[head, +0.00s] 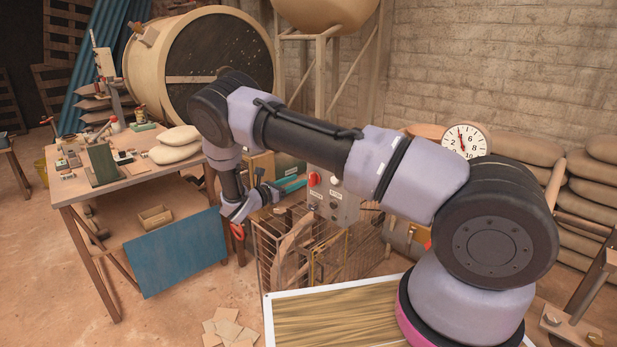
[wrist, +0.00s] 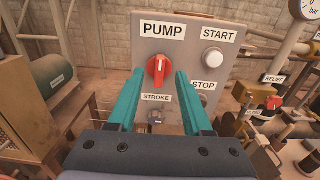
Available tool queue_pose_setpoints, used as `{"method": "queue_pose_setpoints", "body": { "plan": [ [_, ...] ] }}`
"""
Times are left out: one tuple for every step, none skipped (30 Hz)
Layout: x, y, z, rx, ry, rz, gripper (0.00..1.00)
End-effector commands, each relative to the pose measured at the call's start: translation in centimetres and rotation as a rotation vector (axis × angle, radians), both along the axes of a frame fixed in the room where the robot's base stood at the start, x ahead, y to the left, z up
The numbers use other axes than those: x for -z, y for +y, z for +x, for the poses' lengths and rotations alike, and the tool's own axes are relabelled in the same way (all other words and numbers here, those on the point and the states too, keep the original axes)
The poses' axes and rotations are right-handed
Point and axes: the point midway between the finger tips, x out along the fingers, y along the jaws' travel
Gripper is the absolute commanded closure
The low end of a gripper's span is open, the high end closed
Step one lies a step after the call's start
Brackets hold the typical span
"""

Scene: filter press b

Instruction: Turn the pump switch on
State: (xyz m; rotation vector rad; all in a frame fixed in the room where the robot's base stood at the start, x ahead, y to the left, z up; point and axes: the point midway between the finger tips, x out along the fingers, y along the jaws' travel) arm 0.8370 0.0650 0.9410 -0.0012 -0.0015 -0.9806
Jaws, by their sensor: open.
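The pump switch (wrist: 159,69) is a red rotary knob with a white mark, under a "PUMP" label on a grey control box (wrist: 185,52). In the wrist view its handle stands roughly upright, tilted slightly. My gripper (wrist: 157,88) is open, its two teal fingers pointing at the box, with the knob showing between them near the tips. I see no contact with the knob. In the head view the red switch (head: 313,179) shows on the box (head: 335,203), and my gripper (head: 293,185) reaches toward it from the left.
A white START button (wrist: 212,59), a STOP label (wrist: 206,86) and a small STROKE knob (wrist: 155,117) share the panel. A wire cage (head: 285,250) stands below the box. A workbench (head: 130,175) is at the left. A RELIEF valve (wrist: 273,102) and pipes are at the right.

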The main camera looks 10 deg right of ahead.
Motion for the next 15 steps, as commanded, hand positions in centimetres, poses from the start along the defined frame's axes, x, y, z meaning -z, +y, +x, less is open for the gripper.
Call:
{"method": "queue_pose_setpoints", "body": {
  "plan": [
    [0.0, -1.0, 0.6, 0.004, 0.001, 0.000, 0.50],
    [0.0, -1.5, 0.9, 0.005, 0.001, 0.000, 0.50],
    [0.0, -2.1, 1.3, 0.004, 0.001, 0.000, 0.50],
    [0.0, -2.6, 1.6, 0.003, 0.001, 0.001, 0.50],
    [0.0, -3.0, 1.9, 0.004, 0.001, 0.001, 0.50],
    [0.0, -3.5, 2.2, 0.004, 0.001, 0.001, 0.50],
    [0.0, -3.8, 2.5, 0.003, 0.001, 0.001, 0.50],
    [0.0, -4.2, 2.7, 0.003, 0.000, 0.001, 0.50],
    [0.0, -4.5, 2.9, 0.003, 0.000, 0.002, 0.50],
    [0.0, -4.8, 3.1, 0.003, 0.001, 0.002, 0.50],
    [0.0, -4.9, 3.2, 0.002, 0.001, 0.002, 0.50],
    [0.0, -5.1, 3.4, 0.001, 0.001, 0.002, 0.50],
    [0.0, -5.2, 3.5, 0.001, 0.001, 0.002, 0.50],
    [0.0, -5.3, 3.5, 0.001, 0.001, 0.002, 0.50],
    [0.0, -5.4, 3.6, 0.001, 0.001, 0.002, 0.50]
  ]
}}
